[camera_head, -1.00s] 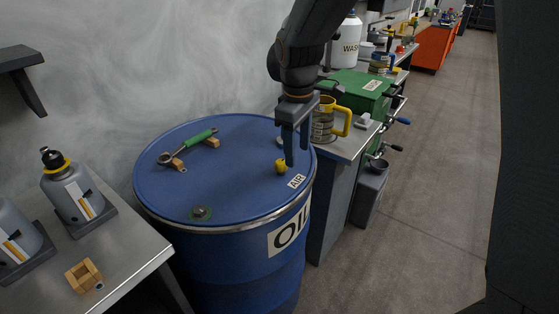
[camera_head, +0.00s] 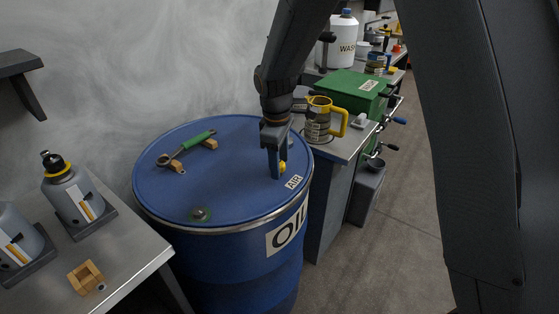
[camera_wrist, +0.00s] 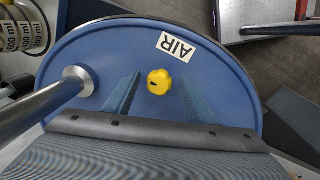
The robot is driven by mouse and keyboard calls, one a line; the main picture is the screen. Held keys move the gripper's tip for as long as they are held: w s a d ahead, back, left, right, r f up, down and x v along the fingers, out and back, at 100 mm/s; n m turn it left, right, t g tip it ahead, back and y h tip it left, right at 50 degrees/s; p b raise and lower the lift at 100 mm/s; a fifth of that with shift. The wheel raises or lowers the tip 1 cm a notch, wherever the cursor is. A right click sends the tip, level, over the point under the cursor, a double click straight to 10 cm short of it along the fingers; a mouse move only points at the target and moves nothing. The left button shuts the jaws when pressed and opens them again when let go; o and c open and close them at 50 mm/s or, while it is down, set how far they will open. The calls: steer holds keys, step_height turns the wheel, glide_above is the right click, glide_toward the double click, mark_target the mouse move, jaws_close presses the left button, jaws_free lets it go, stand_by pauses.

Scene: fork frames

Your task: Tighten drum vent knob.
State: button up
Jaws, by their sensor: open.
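The yellow vent knob (camera_wrist: 159,82) sits on the blue drum lid (camera_head: 235,150), beside the white AIR label (camera_wrist: 177,46). In the head view the knob (camera_head: 282,168) is partly hidden behind my gripper (camera_head: 276,174). In the wrist view my gripper (camera_wrist: 158,95) is open, with one finger on each side of the knob and visible gaps between. The fingers point down toward the lid. I cannot tell whether the fingertips reach down to the knob's height.
A green-handled wrench (camera_head: 190,145) rests on wooden blocks on the lid. A grey plug (camera_head: 199,213) sits near the lid's front edge. A metal post (camera_wrist: 70,92) stands close at the left in the wrist view. A yellow-handled jug (camera_head: 319,120) stands on the bench behind.

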steer(key=c, duration=1.1)
steer(key=shift+o, duration=0.2)
steer(key=shift+m, duration=0.4)
steer(key=m+p, duration=0.1)
steer(key=m, duration=0.3)
steer(key=shift+a+m, duration=0.15)
steer(key=shift+m, duration=0.15)
steer(key=m+g, duration=0.1)
steer(key=m, duration=0.3)
steer(key=shift+m+h+p, duration=0.3)
steer(key=shift+h, duration=0.1)
steer(key=m, duration=0.4)
steer(key=shift+w+a+r, duration=0.1)
steer(key=shift+a, duration=0.05)
steer(key=m+g, duration=0.1)
steer(key=m, duration=0.3)
steer(key=shift+w+p, duration=0.1)
steer(key=shift+p, duration=0.2)
steer(key=shift+m, duration=0.5)
